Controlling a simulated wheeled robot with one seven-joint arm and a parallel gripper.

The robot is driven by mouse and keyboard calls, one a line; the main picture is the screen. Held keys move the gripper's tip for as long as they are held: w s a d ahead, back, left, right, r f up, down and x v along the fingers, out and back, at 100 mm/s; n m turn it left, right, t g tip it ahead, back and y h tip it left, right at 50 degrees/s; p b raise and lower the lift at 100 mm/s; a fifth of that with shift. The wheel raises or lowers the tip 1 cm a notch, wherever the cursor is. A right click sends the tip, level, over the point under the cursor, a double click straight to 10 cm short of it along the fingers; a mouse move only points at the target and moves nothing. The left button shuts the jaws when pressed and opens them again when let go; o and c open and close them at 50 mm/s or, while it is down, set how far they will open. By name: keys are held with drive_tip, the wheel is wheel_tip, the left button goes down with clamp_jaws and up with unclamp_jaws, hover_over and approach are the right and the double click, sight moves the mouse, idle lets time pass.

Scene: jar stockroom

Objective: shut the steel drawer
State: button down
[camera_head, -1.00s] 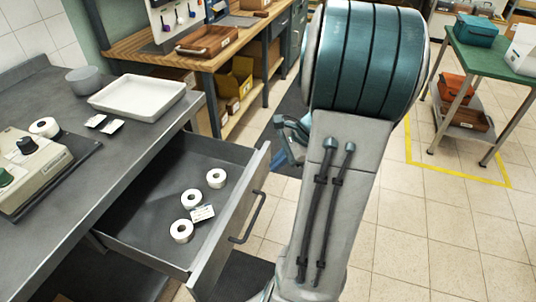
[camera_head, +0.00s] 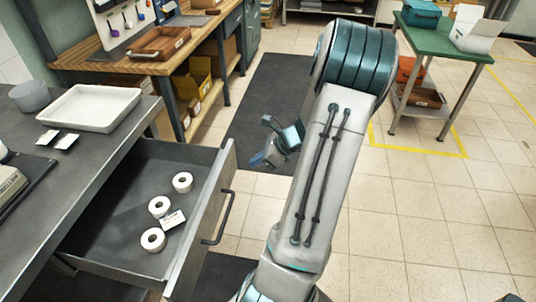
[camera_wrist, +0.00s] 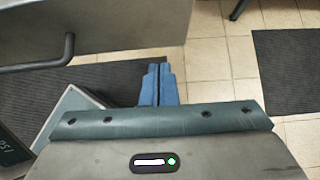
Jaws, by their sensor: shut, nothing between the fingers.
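The steel drawer (camera_head: 120,243) stands pulled out from under the grey counter in the head view. It holds several white tape rolls and a small label card (camera_head: 174,220). Its front panel carries a dark bar handle (camera_head: 222,213). My gripper (camera_head: 262,160) is to the right of the drawer front, apart from it, and is partly hidden by my arm. In the wrist view my gripper's blue fingers (camera_wrist: 158,86) are together with nothing between them. The drawer front (camera_wrist: 130,22) and its handle (camera_wrist: 45,58) show at the upper left there.
The grey counter (camera_head: 95,165) bears a white tray (camera_head: 92,106) and a round grey bowl. A wooden workbench (camera_head: 110,58) stands behind. A green table (camera_head: 440,38) stands at the back right. Dark mats lie on the tiled floor, which is open at the right.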

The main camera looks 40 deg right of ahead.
sight(233, 165)
drive_tip(key=shift+w+a+f, duration=0.25)
drive_tip(key=shift+w+a, duration=0.5)
drive_tip(key=shift+w, duration=0.25)
drive_tip(key=shift+w+a+f, duration=0.2)
drive_tip(key=shift+w+a, duration=0.5)
drive_tip(key=shift+w, duration=0.3)
